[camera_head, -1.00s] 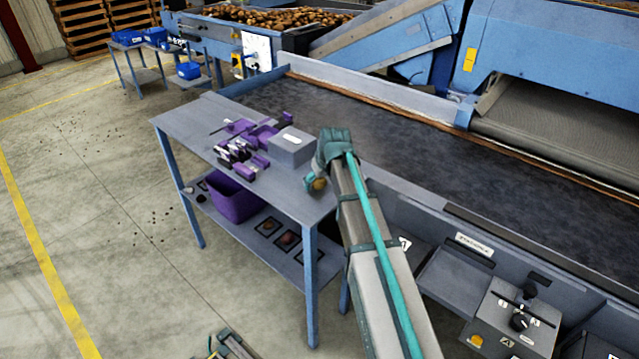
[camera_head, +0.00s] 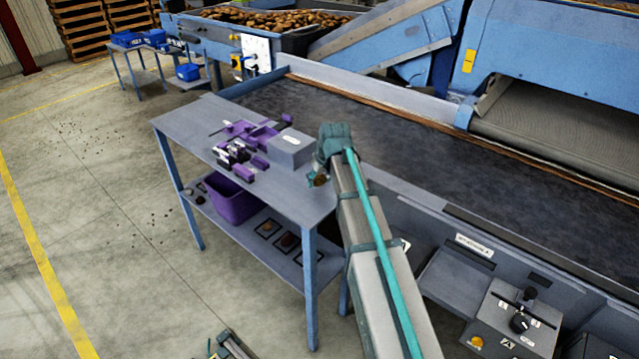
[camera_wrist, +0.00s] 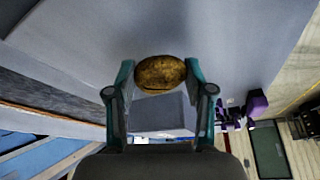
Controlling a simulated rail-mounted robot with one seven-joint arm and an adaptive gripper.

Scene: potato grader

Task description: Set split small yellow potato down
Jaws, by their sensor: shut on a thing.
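The small yellow potato (camera_wrist: 160,72) is brownish yellow with dark specks. In the head view my gripper (camera_head: 318,179) hangs over the right end of the grey worktable (camera_head: 292,192), right of the grey box (camera_head: 290,150), with the potato mostly hidden. I cannot tell whether the potato touches the tabletop. The box also shows below the potato in the wrist view (camera_wrist: 162,108).
Several purple tools and holders (camera_head: 238,150) lie left of the box. A purple bin (camera_head: 232,200) and dark picture cards (camera_head: 268,228) are on the lower shelf. The dark conveyor belt (camera_head: 400,150) runs behind the table. The tabletop's near right corner is clear.

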